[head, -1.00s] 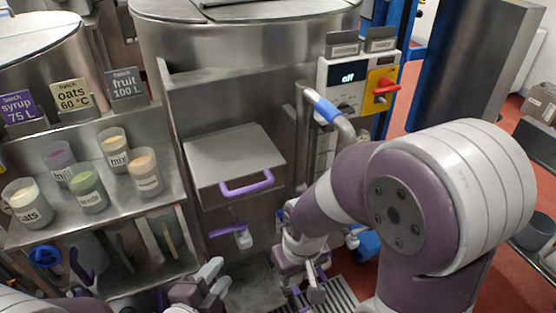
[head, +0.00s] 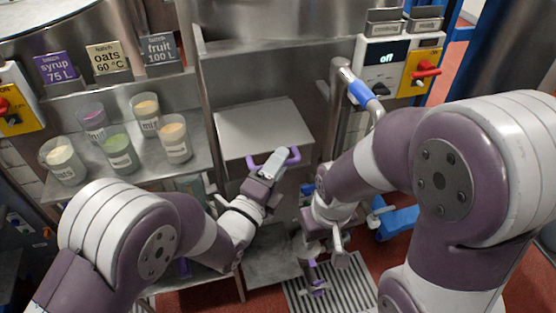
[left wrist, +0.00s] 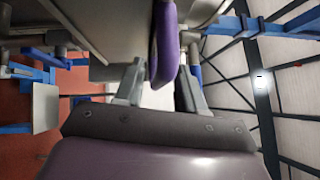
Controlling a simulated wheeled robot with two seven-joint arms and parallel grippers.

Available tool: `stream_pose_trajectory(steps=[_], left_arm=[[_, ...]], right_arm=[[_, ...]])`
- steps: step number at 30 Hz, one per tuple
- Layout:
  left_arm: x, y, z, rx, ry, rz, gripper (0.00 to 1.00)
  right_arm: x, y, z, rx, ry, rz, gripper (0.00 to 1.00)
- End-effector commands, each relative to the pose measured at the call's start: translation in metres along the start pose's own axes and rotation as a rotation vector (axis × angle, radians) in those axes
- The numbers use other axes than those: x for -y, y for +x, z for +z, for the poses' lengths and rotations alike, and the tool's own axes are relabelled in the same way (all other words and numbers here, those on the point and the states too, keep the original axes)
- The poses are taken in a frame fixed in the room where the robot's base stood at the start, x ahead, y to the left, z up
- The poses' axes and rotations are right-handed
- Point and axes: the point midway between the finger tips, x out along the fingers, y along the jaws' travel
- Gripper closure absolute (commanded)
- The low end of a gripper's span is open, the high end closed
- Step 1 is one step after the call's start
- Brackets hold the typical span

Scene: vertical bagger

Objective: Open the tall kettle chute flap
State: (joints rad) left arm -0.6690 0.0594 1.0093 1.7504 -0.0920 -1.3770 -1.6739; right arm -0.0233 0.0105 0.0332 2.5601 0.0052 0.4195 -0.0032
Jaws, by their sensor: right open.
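A grey metal flap (head: 262,125) with a purple bar handle (head: 293,157) juts from the front of the steel machine, in the middle of the head view. My left gripper (head: 268,165) is at this handle. In the left wrist view the purple handle (left wrist: 165,45) shows between the two spread fingers of the left gripper (left wrist: 160,92). The fingers look apart around it, and a firm grip does not show. My right gripper (head: 328,255) is open, low and to the right of the flap, above the floor grating. Its fingertips are small and partly hidden by my arm.
A shelf at left holds several labelled cups (head: 119,153) and signs (head: 109,60). A control box (head: 398,65) reading "off" has a red switch (head: 426,71). A pipe with a blue sleeve (head: 361,94) stands right of the flap, close to my right arm.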

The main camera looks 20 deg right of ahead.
Motion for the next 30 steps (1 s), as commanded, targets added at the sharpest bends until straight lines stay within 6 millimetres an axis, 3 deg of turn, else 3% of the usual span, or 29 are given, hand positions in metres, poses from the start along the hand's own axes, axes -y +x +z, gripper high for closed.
stream_pose_trajectory(steps=[8,9,12,22,30], left_arm=[[-0.001,0.003,0.000,0.000,-0.001,0.001,0.61],[-0.001,0.002,0.000,0.000,-0.001,0.001,0.68],[-0.001,0.002,0.000,0.000,-0.001,0.001,1.00],[0.007,0.003,0.001,0.001,-0.014,0.013,1.00],[0.043,0.010,0.008,0.001,-0.107,0.105,1.00]], right_arm=[[0.000,0.000,0.000,0.000,0.000,0.000,0.57],[0.000,0.000,0.000,0.000,0.000,0.000,0.57],[0.000,0.000,0.000,0.000,0.000,0.000,0.57],[0.000,-0.008,-0.001,0.000,0.000,0.000,0.57],[0.000,-0.048,-0.006,0.000,0.000,0.000,0.57]])
